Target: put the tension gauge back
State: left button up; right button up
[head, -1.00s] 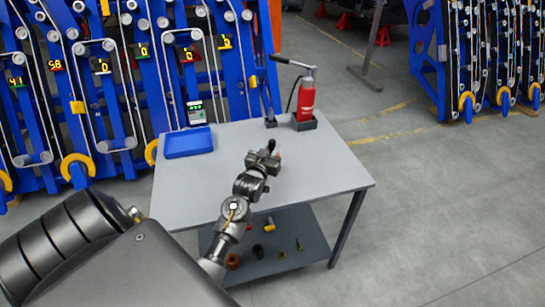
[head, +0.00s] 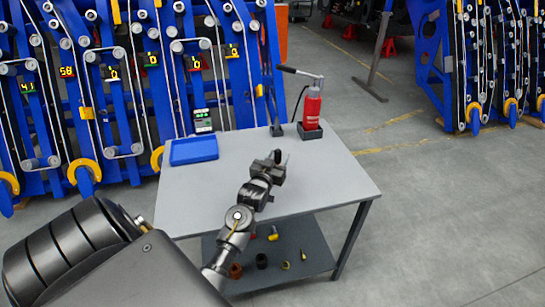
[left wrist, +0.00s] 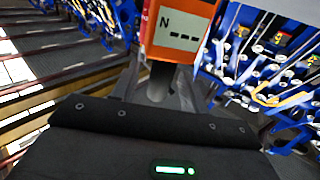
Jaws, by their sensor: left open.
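In the left wrist view an orange device with a pale screen marked N and dashes, the tension gauge (left wrist: 176,33), stands upright just beyond my left gripper. A grey stem (left wrist: 160,80) below it shows between the fingers. My left gripper (left wrist: 160,92) is open, and I cannot tell whether the fingers touch the stem. In the head view my left gripper (head: 277,160) is above the middle of the grey table (head: 325,178). I cannot make out the gauge there. My right gripper is not in view.
A blue tray (head: 194,149) lies at the table's back left. A device with a green screen (head: 203,121) is behind the tray. Small parts lie on the lower shelf (head: 310,262). The table's right side is clear.

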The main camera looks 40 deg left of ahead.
pick_arm(q)
jog(key=b+v, duration=0.1)
jog(key=v, duration=1)
jog(key=shift+s+d, duration=0.15)
jog(key=shift+s, duration=0.2)
